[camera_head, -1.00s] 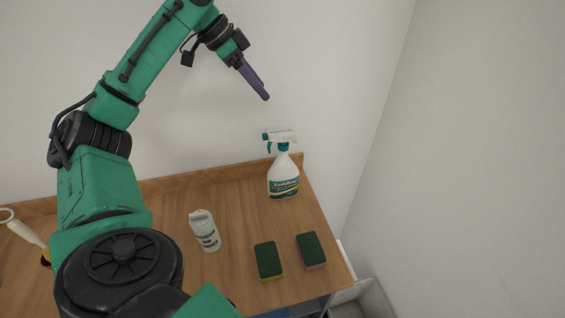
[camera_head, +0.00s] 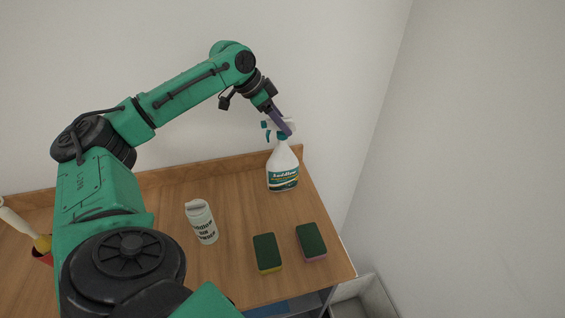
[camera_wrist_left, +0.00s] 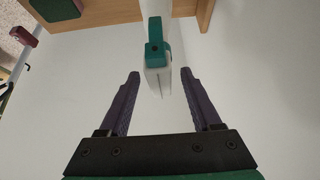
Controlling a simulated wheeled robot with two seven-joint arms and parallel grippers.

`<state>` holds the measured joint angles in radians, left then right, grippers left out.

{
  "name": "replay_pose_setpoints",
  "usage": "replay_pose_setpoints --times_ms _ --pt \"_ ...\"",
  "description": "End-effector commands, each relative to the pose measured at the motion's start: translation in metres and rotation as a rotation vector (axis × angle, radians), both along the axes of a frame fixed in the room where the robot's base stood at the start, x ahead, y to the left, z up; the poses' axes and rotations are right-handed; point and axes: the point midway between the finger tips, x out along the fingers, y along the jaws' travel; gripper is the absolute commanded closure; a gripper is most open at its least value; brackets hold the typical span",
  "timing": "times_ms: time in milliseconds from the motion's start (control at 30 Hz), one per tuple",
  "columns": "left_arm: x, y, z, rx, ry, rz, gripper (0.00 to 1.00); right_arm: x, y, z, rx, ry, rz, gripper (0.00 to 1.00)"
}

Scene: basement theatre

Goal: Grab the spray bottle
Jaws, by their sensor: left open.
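The spray bottle (camera_head: 283,166), white with a teal and white trigger head, stands upright at the back right of the wooden table. My left gripper (camera_head: 287,130) is at the height of its head and covers part of it in the head view. In the left wrist view, the bottle's head (camera_wrist_left: 156,55) is ahead of my open left gripper (camera_wrist_left: 160,78), roughly centred between the two purple fingers. There are clear gaps on both sides, and the fingers do not grip it. My right gripper is not in view.
A white canister (camera_head: 202,222) stands left of the bottle on the table (camera_head: 235,200). Two green sponges (camera_head: 267,252) (camera_head: 311,241) lie near the front right. A white-handled item (camera_head: 22,229) is at the far left. Walls rise behind and right.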

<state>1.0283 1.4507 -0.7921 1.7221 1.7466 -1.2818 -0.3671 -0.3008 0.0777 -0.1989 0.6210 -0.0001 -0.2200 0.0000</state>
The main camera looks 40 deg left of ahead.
Motion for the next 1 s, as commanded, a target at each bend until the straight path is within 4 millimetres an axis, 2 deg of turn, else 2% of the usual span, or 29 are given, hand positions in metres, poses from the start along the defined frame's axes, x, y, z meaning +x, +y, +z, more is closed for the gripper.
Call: replay_pose_setpoints --times_ms 33,67,200,367,400,567,1000 --pt "0.003 -0.003 -0.003 0.0 0.005 -0.002 0.35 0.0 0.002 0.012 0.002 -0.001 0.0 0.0" --pt "0.006 -0.005 -0.009 0.001 0.004 -0.002 0.35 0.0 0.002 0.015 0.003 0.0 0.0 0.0" --pt "0.014 -0.01 -0.027 0.001 0.001 0.0 0.35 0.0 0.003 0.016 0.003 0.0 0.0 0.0" --pt "0.015 -0.01 -0.03 0.001 -0.001 0.0 0.35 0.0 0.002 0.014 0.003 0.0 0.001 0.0" --pt "0.015 -0.01 -0.03 0.001 -0.001 0.0 0.39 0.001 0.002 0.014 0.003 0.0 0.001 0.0" --pt "0.015 -0.01 -0.029 0.001 -0.001 0.0 1.0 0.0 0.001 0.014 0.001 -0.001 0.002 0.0" --pt "0.014 -0.009 -0.03 0.001 0.002 0.0 1.0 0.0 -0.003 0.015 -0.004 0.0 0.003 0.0"
